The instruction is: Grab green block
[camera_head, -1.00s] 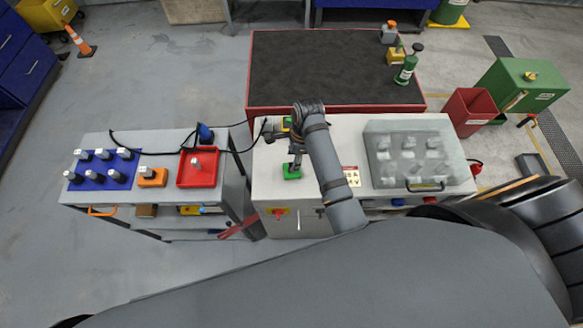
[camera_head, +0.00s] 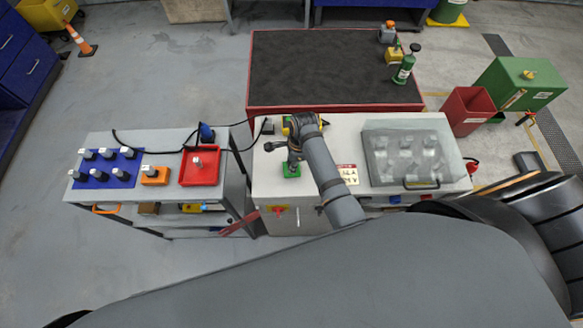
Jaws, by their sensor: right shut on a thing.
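A green block (camera_head: 291,171) shows on the light grey table top (camera_head: 268,190), left of my right forearm. My right gripper (camera_head: 292,163) points down onto it from above and is shut on it; the fingers cover part of the block. The block appears at table height; I cannot tell whether it touches the top. My left gripper is not in view.
A clear-lidded case (camera_head: 410,155) stands right of my forearm. On the left, a cart holds a blue tray (camera_head: 106,182), an orange block (camera_head: 155,176) and a red tray (camera_head: 199,179). A dark-topped red table (camera_head: 325,70) lies behind. A cable crosses between cart and table.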

